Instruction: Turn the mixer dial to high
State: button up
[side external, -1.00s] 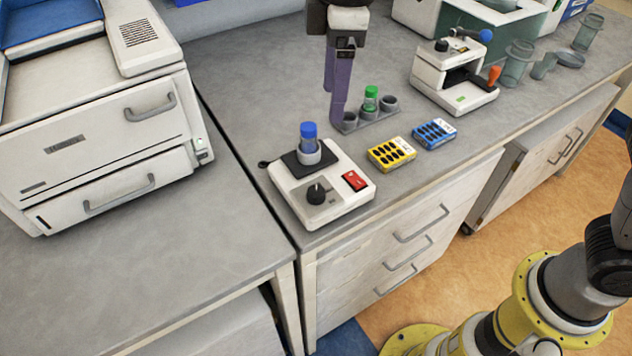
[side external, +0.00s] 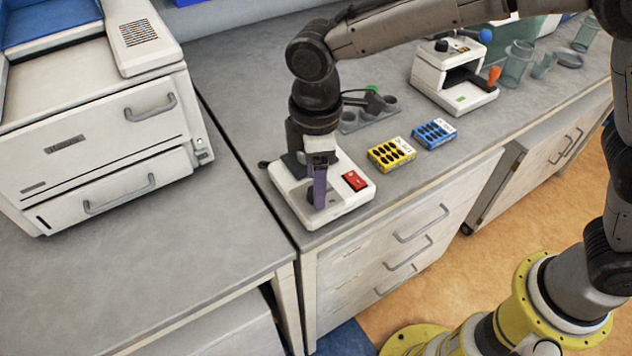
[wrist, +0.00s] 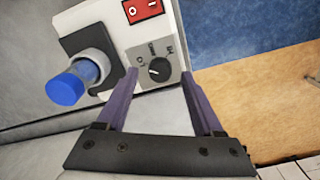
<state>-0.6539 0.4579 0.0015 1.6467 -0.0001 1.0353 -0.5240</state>
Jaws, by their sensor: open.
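The white mixer (side external: 345,207) stands near the front edge of the bench. Its black dial (wrist: 159,69) sits on a grey panel with marks around it in the wrist view; the printed marks are too small to read surely. My gripper (side external: 318,204) is over the dial, which it mostly hides in the side view. In the wrist view my gripper (wrist: 160,85) is open, its purple fingers apart on either side below the dial, with nothing between them. I cannot tell whether they touch the mixer. A blue-capped tube (wrist: 75,83) stands in the mixer's holder.
A red switch (side external: 355,181) is on the mixer's right. Yellow (side external: 391,154) and blue (side external: 434,134) boxes lie to the right. A tube rack (side external: 365,118) stands behind, and a white device (side external: 452,80) further right.

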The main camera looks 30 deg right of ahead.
jog(key=shift+f, duration=0.8)
jog(key=shift+c, duration=0.3)
grip_shut()
